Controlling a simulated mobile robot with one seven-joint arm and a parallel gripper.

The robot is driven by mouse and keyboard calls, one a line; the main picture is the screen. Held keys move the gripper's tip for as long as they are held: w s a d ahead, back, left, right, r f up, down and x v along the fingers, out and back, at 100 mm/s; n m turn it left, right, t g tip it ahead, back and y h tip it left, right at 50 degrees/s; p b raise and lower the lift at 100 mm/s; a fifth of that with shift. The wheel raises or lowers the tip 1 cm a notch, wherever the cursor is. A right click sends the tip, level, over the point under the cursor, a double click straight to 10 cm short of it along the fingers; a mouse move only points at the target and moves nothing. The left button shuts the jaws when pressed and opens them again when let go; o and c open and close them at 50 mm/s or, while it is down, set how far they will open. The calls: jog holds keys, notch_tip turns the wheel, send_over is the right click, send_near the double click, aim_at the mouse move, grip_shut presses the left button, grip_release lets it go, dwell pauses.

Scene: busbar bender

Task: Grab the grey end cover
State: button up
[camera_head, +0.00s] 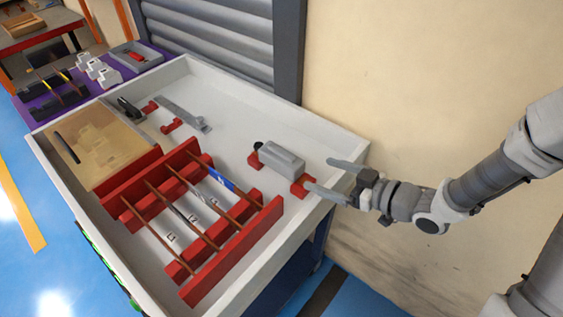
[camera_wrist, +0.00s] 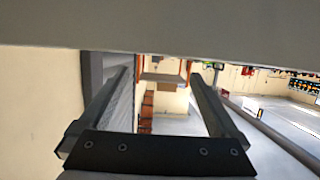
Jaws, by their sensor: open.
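The grey end cover (camera_head: 283,160) looks like the grey block with a dark round end, resting on red supports in the white tray. It sits toward the tray's right side in the head view. My gripper (camera_head: 317,172) is open and empty, with its two fingers spread and pointing left. In the head view the fingertips appear just right of the cover, but I cannot tell their height over the tray. The wrist view shows both fingers apart (camera_wrist: 160,76), with only distant room between them. I cannot make out the cover there.
The white tray (camera_head: 340,152) has raised walls. A red rack (camera_head: 233,252) with several rods stands in front of the cover. A grey flat part (camera_head: 183,113) lies farther back, and a tan board (camera_head: 98,143) at left. A wall (camera_head: 420,80) stands behind.

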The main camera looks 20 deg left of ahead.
aim_at(289, 155)
jog(key=b+x, duration=0.1)
jog(key=x, duration=0.5)
jog(key=shift+a, duration=0.1)
jog(key=shift+w+b+x, duration=0.2)
jog(key=shift+b+x, duration=0.1)
jog(key=shift+x, duration=1.15)
jog(key=shift+w+b+x, duration=0.15)
jog(key=shift+b+x, duration=0.15)
jog(key=shift+x, duration=1.1)
jog(key=c, duration=1.5)
jog(key=shift+o, duration=0.2)
jog(key=shift+r, duration=0.15)
notch_tip(289, 155, up, 4)
jog(key=shift+r+p, duration=0.1)
jog(key=shift+p, duration=0.75)
jog(key=s+d+r+b, duration=0.2)
jog(key=s+d+r, duration=0.4)
jog(key=s+d, duration=0.2)
jog(key=shift+s+r, duration=0.25)
jog(key=shift+s, duration=0.05)
